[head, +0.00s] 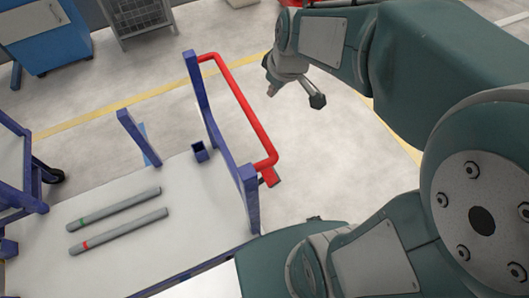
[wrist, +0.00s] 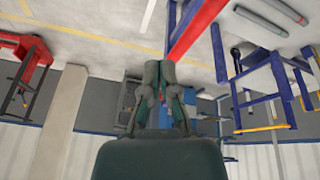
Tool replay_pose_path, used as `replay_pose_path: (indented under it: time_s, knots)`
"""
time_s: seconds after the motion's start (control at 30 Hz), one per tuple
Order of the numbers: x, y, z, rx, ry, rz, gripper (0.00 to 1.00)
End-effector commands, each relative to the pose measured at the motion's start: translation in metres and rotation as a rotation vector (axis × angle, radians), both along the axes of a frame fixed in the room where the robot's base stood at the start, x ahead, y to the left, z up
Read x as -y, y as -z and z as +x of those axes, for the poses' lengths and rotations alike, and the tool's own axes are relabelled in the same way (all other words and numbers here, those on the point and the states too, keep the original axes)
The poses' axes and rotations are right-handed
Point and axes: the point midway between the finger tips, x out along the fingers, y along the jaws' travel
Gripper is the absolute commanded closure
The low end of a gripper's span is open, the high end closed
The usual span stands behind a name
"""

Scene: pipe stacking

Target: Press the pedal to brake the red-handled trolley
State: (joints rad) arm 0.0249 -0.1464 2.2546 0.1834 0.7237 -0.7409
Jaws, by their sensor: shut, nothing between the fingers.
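The trolley has a pale deck (head: 190,225), blue posts and a red handle (head: 240,105) along its right end. A small red piece (head: 271,177) sticks out near the handle's lower end; I cannot tell whether it is the pedal. My gripper (head: 271,90) is to the right of the handle, apart from it in the head view, and its fingers look small there. In the wrist view my gripper (wrist: 160,66) is shut and empty, with the red handle (wrist: 197,28) beside it on the right.
Two grey pipes, one with a green band (head: 115,209) and one with a red band (head: 120,231), lie on the deck. Another blue frame with a black wheel (head: 56,176) is at the left. A blue cabinet (head: 45,38) stands at the back. The floor right of the handle is clear.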

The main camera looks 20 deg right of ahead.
Motion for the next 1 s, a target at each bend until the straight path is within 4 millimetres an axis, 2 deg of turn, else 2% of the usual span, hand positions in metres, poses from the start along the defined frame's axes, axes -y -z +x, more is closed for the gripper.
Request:
replay_pose_path:
  time_s: [0.2, 0.5, 0.77, 1.0]
  knots:
    - [-0.001, 0.032, 0.031, -0.025, -0.126, -0.019, 1.0]
    - [-0.001, 0.082, 0.068, -0.05, -0.295, -0.039, 1.0]
    - [0.0, 0.133, 0.093, -0.068, -0.439, -0.054, 1.0]
    - [0.002, 0.185, 0.111, -0.081, -0.569, -0.068, 1.0]
